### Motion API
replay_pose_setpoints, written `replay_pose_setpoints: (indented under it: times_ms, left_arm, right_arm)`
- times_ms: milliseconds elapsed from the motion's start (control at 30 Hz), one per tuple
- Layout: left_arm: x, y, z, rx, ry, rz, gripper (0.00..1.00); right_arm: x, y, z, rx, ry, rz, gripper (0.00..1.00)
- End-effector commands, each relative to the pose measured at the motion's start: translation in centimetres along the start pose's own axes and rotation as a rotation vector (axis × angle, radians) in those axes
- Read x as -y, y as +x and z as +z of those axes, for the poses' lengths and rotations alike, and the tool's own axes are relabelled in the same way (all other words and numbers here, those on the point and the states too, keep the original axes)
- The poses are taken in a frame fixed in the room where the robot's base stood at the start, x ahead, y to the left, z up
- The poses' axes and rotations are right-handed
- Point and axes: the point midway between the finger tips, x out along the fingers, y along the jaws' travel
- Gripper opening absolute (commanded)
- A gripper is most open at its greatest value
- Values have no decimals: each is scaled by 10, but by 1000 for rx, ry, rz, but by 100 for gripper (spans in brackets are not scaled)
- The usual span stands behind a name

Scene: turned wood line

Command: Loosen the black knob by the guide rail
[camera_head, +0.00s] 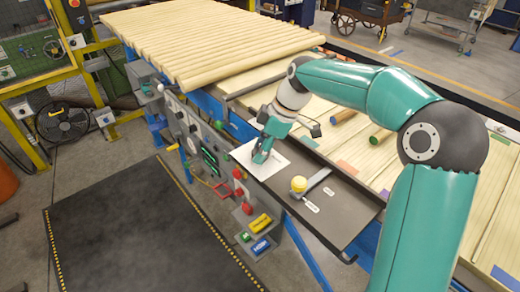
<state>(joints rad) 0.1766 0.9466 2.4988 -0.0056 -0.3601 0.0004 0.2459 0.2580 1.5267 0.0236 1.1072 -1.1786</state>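My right arm comes in from the right, and its teal gripper (261,157) points down over a white sheet (278,168) on the dark bench ledge. Its fingertips are small and look close together; I cannot tell whether they are open or shut, or whether they touch the sheet. A dark guide rail (270,77) runs along the near end of the wooden rods, behind the gripper. I cannot pick out the black knob with certainty; the wrist and gripper cover part of that area. My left gripper is not in view.
A yellow-topped item (298,184) and a grey strip lie on the ledge (338,205) to the right. The control panel (205,150) with red buttons faces the dark floor mat (130,225). Turned rods (210,40) fill the table behind. The mat is clear.

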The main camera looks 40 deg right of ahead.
Motion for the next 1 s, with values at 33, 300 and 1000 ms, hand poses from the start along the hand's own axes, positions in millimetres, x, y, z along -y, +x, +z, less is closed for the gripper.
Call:
replay_pose_setpoints:
  times_ms: [33,300,1000]
  left_arm:
    - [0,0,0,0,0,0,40]
    - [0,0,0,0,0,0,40]
    - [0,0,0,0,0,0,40]
  right_arm:
    - [0,0,0,-1,-1,2,52]
    - [0,0,0,0,1,1,68]
    - [-1,-85,0,-2,2,5,68]
